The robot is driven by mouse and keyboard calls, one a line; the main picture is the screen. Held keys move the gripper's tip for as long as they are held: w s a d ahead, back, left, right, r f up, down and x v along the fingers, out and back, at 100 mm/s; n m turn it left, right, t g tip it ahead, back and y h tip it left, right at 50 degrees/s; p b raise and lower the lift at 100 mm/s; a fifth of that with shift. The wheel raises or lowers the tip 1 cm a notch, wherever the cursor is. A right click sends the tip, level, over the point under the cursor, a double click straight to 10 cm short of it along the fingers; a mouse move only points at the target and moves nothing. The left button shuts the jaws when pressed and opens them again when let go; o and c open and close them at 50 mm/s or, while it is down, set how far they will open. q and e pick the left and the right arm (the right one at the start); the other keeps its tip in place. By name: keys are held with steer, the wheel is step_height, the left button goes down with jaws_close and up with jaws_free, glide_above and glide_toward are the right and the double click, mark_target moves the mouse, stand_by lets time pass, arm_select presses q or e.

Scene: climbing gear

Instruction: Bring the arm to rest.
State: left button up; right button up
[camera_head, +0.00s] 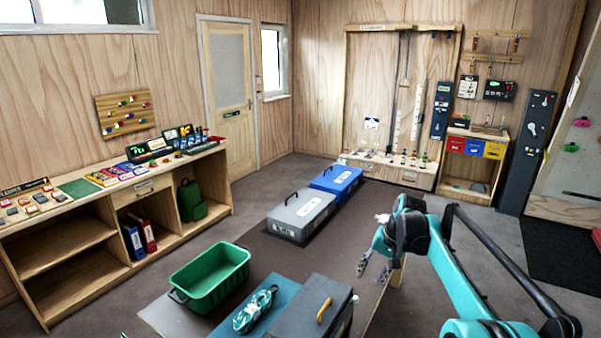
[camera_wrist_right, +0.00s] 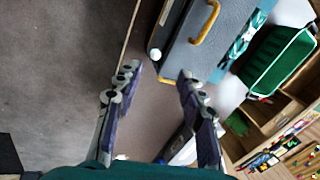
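My right arm (camera_head: 440,262), teal and black, reaches in from the lower right of the head view. Its gripper (camera_head: 375,268) points down beside the dark grey case, near the right edge of the brown surface. In the right wrist view the two fingers of the gripper (camera_wrist_right: 158,76) stand well apart with nothing between them. The dark grey case (camera_head: 303,306) with a yellow handle lies just beyond the fingertips, apart from them; it also shows in the wrist view (camera_wrist_right: 218,62). My left gripper is not in view.
A green tub (camera_head: 212,278) and a teal-and-white rope coil (camera_head: 255,312) on a blue mat (camera_head: 275,290) are left of the dark case. A light grey case (camera_head: 302,214) and a blue case (camera_head: 337,180) lie farther back. Grey floor (camera_wrist_right: 55,75) is clear beside the gripper.

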steer(key=s+a+r+n+t+h+b, duration=0.1)
steer(key=s+a, duration=0.1)
steer(key=s, duration=0.7)
steer(key=s+a+r+n+t+h+b, duration=0.1)
steer(key=s+a+r, duration=0.15)
steer(key=s, duration=0.65)
steer(key=s+f+n+t, duration=0.1)
steer(key=s+f, duration=0.4)
steer(key=s, duration=0.2)
steer(key=s+a+f+n+t+b, duration=0.1)
steer(key=s+f+t, duration=0.1)
steer(key=s+f, duration=0.3)
steer(key=s, duration=0.3)
steer(key=shift+a+n+h, duration=0.3)
steer(key=shift+h, duration=0.1)
stand_by(0.6)
